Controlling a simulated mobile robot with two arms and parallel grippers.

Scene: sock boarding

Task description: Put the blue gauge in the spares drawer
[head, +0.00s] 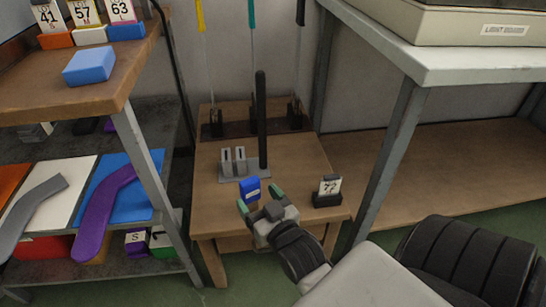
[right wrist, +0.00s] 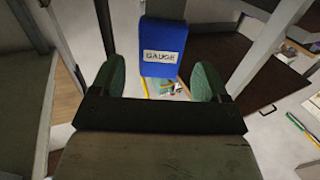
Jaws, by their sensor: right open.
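The blue gauge (head: 250,188) is a small block at the front of a grey stand on the small wooden table. In the right wrist view the gauge (right wrist: 163,62) shows its "GAUGE" label, beyond and between my fingertips. My right gripper (head: 260,199) is open, its green fingertips just in front of the gauge with nothing between them. The open fingers (right wrist: 159,80) also show in the right wrist view, apart from the gauge. My left gripper is not in view. I cannot make out a drawer marked for spares.
The small table (head: 210,215) also bears a black post (head: 262,120) and a card holder marked 72 (head: 327,191). A shelf unit (head: 130,75) stands at left with a blue block (head: 90,66). A light bench (head: 440,65) with a box is at right.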

